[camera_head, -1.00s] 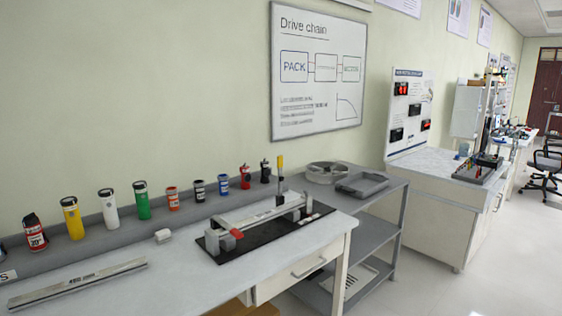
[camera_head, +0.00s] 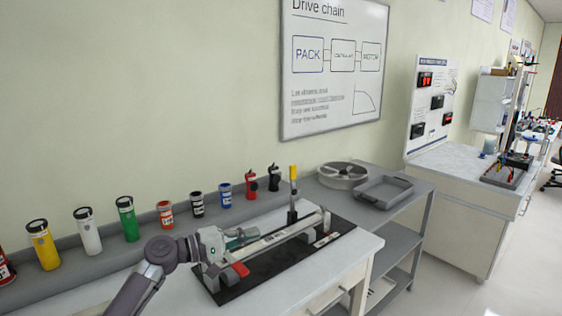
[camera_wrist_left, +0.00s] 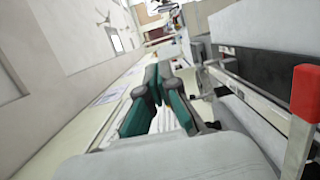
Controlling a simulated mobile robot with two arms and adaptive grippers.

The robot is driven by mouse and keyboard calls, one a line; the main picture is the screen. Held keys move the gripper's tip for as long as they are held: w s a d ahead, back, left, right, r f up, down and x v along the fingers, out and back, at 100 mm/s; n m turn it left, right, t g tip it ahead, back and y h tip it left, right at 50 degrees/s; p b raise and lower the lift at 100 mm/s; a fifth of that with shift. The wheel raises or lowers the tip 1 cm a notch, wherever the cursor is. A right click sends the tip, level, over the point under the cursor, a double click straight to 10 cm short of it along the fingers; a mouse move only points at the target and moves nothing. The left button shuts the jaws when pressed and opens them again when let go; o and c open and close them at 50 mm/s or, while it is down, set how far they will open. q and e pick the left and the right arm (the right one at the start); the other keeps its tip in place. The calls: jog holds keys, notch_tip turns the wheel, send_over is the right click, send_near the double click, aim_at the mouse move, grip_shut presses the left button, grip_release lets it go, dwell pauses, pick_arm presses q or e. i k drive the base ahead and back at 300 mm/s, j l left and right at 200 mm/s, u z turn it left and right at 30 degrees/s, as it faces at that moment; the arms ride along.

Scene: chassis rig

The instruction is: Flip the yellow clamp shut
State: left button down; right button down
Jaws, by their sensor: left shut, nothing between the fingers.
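The yellow clamp (camera_head: 293,174) stands at the back edge of the black rig plate, its yellow-tipped handle pointing straight up. A long pale metal bar (camera_head: 276,237) lies along the rig. My left gripper (camera_head: 256,234) is shut and empty, to the left of the yellow clamp and apart from it, above the rig's left part. Its closed teal fingers also show in the left wrist view (camera_wrist_left: 161,76). I cannot pick out the yellow clamp in the left wrist view. My right gripper is out of view.
A red clamp handle (camera_head: 240,269) lies flat at the rig's near left end; it also shows in the left wrist view (camera_wrist_left: 306,92). Several coloured canisters line the back ledge. A grey tray (camera_head: 383,192) and a round metal part (camera_head: 342,175) sit to the right.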

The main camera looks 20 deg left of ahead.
aim_at(293, 167)
jog(key=i+j, duration=0.35)
jog(key=i, duration=0.2)
jog(key=i+j, duration=0.3)
jog(key=i, duration=0.25)
